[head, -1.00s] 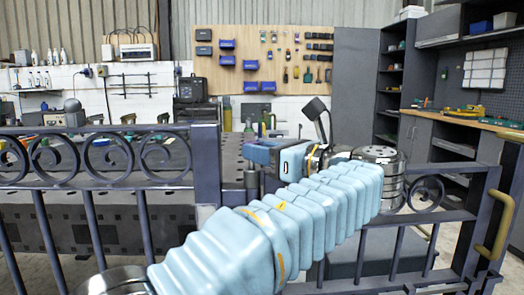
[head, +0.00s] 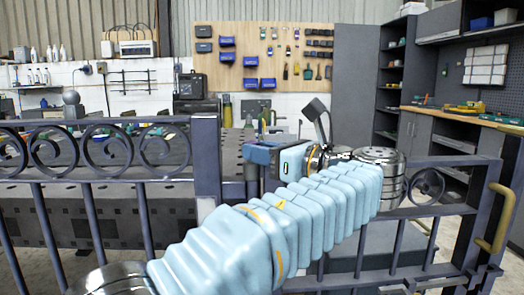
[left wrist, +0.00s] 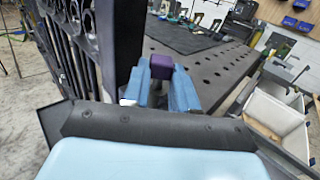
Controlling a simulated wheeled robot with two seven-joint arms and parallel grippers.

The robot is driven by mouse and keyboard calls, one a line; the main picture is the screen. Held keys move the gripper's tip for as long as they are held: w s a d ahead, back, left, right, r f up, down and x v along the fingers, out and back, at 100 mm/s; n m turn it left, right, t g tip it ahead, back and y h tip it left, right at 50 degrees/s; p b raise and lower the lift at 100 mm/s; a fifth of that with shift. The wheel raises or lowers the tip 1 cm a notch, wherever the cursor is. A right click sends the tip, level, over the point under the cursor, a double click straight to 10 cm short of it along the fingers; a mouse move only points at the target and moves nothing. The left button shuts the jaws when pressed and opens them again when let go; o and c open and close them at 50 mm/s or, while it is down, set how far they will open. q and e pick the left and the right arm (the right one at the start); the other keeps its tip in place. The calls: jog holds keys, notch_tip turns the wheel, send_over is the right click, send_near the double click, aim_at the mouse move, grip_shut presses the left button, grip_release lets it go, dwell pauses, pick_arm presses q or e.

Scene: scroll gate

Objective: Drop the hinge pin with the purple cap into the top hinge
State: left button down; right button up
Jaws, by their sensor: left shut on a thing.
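My left gripper (head: 256,152) is just right of the gate post (head: 207,160), near the height of the upper rail. In the left wrist view its blue fingers (left wrist: 160,88) are shut on the hinge pin, whose purple cap (left wrist: 161,66) shows between the fingertips. The pin's shaft is hidden in that view. The cap is not clear in the head view. A short dark upright piece (head: 251,182) shows under the fingers; I cannot tell whether it is pin or hinge. The top hinge cannot be clearly made out. My right gripper is not in view.
The scroll gate (head: 110,178) spans the left front; another railed part with a brass handle (head: 493,218) stands at right. A dark perforated table (left wrist: 213,72) lies behind the gate. A white bin (left wrist: 275,112) is at right in the wrist view.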

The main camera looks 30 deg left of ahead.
pick_arm(q)
jog(key=shift+f, duration=0.35)
jog(key=c, duration=0.8)
grip_release()
jog(key=v, duration=1.4)
jog(key=shift+p, duration=0.45)
jog(key=shift+s+a, duration=0.1)
